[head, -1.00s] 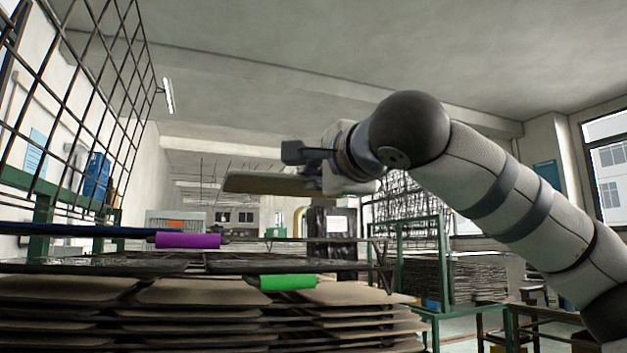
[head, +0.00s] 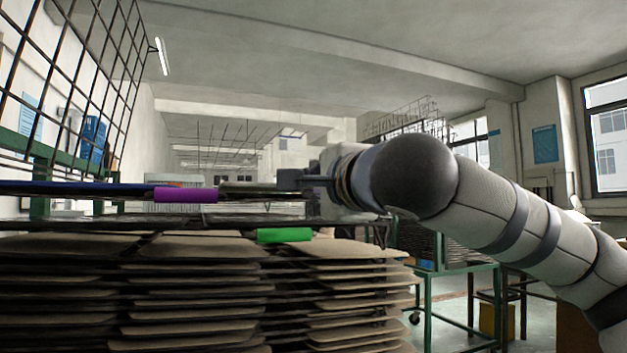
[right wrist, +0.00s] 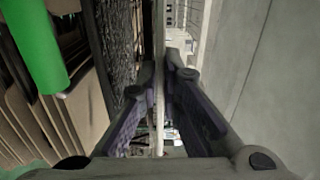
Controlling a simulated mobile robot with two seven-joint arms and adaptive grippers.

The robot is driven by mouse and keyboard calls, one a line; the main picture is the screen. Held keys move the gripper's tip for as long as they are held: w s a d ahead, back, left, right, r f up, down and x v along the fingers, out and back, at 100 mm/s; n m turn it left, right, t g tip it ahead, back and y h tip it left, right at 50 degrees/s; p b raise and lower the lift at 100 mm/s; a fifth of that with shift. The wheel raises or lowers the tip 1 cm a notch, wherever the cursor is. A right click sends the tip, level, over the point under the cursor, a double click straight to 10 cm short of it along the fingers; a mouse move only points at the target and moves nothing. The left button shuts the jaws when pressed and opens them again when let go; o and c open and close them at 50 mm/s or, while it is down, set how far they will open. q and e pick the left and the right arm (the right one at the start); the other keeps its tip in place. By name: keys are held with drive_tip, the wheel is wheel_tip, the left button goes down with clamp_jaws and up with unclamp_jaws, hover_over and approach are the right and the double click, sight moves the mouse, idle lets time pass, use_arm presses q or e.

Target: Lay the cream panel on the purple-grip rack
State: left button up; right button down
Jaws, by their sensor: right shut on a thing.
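The panel (head: 262,188) is seen almost edge-on in the head view, level with the purple grip and just right of it. Its face and cream colour hardly show. My right gripper (head: 303,181) is shut on its right edge. In the right wrist view the panel (right wrist: 159,65) is a thin pale strip between the two fingers (right wrist: 160,105). The purple grip (head: 186,195) is on the front bar of the upper rack (head: 90,188). I cannot tell whether the panel touches this rack. My left gripper is not in view.
A green grip (head: 285,234) marks a rack just below, and also shows in the right wrist view (right wrist: 32,45). Stacked tan panels (head: 190,282) fill the racks under it. A wire grid (head: 75,75) stands at left. A green-framed cart (head: 455,280) stands right.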

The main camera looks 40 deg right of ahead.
drive_tip(key=shift+f, duration=0.25)
idle(0.6)
drive_tip(key=c, duration=1.7)
unclamp_jaws()
drive_tip(key=shift+f, duration=0.4)
drive_tip(key=shift+v, duration=3.55)
drive_tip(key=shift+r, duration=0.1)
